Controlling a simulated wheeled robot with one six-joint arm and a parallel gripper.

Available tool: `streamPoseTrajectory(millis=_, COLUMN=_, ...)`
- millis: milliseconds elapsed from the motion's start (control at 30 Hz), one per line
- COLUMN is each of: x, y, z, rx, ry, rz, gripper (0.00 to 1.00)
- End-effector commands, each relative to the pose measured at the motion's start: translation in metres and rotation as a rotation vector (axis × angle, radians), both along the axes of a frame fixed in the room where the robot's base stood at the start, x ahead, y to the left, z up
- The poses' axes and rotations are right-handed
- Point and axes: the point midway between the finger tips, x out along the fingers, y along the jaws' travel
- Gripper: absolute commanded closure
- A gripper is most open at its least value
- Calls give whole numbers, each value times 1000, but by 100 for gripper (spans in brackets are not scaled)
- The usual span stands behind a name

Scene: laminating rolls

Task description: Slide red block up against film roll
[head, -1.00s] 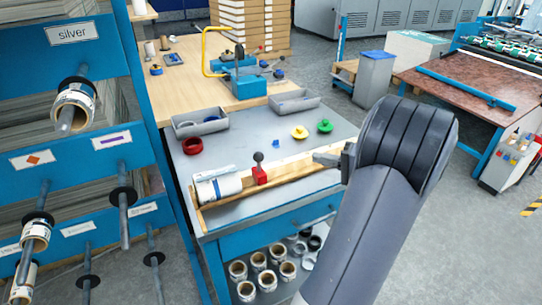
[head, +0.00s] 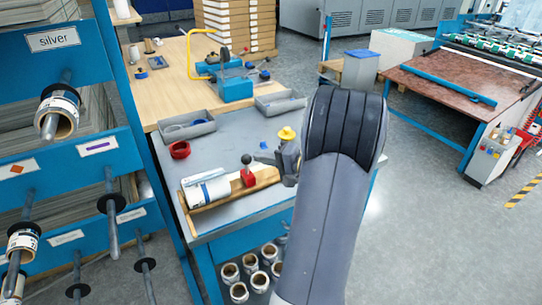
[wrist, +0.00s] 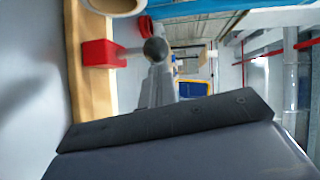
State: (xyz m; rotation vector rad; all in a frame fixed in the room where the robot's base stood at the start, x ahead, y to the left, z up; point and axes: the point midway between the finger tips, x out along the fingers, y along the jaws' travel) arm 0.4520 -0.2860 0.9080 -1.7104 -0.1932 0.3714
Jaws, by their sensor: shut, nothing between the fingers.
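The red block (head: 249,179) sits on the wooden board (head: 266,178), with a black ball knob (head: 246,159) on a stalk. The white film roll (head: 207,188) lies at the board's left end, with a small gap between it and the block. In the wrist view the red block (wrist: 100,53) is on the board (wrist: 92,100), and the roll's end (wrist: 115,4) is cut off at the top. My gripper (head: 287,165) is shut and empty, right of the block and apart from it. In the wrist view my gripper (wrist: 158,88) partly overlaps the knob (wrist: 155,48).
The grey bench top (head: 228,141) holds a red ring (head: 180,149), a yellow knobbed piece (head: 287,133), a small blue piece and two grey trays (head: 187,130) (head: 280,102). A blue rack (head: 70,155) stands close on the left. My arm hides the bench's right part.

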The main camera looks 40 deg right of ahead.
Motion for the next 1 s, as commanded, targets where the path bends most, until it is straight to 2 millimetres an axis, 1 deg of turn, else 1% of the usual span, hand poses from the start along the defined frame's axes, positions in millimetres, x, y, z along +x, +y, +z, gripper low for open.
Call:
streamPoseTrajectory(millis=267, x=0, y=0, z=0, rx=0, ry=0, rz=0, gripper=100)
streamPoseTrajectory(millis=333, x=1, y=4, z=-1, rx=-1, ry=0, rz=1, gripper=100)
streamPoseTrajectory(millis=600, x=10, y=40, z=-2, rx=-1, ry=-1, rz=3, gripper=100)
streamPoseTrajectory(millis=700, x=11, y=46, z=-2, rx=1, ry=0, rz=2, gripper=100)
streamPoseTrajectory(millis=1000, x=11, y=47, z=0, rx=1, ry=1, rz=1, gripper=100)
